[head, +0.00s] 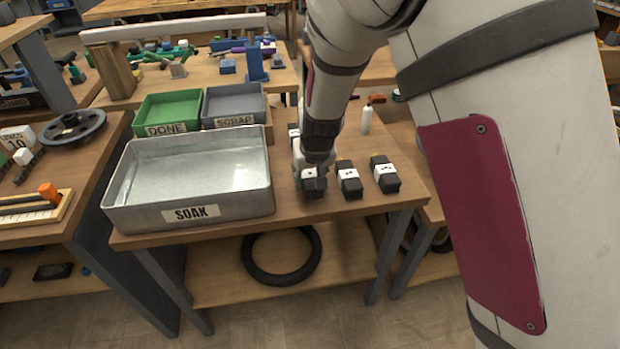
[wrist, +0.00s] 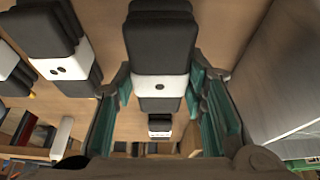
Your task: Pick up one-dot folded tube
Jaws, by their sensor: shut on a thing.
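The one-dot folded tube (head: 313,186) is a black folded bundle with a white band bearing one dot, at the right of the soak tray. It fills the middle of the wrist view (wrist: 160,45). My gripper (head: 306,166) is over it from above. In the wrist view its teal-padded fingers (wrist: 162,100) stand on both sides of the tube and are shut on it. The tube is at or close to the tabletop; I cannot tell whether it touches. My gripper partly hides its far end in the head view.
Two more folded tubes, one near (head: 348,179) and one farther right (head: 385,174), lie beside it. Another banded bundle (wrist: 160,126) lies behind. The metal SOAK tray (head: 190,213) holds liquid. DONE (head: 167,128) and SCRAP (head: 233,121) bins stand behind it. A white bottle (head: 366,120) stands at the back.

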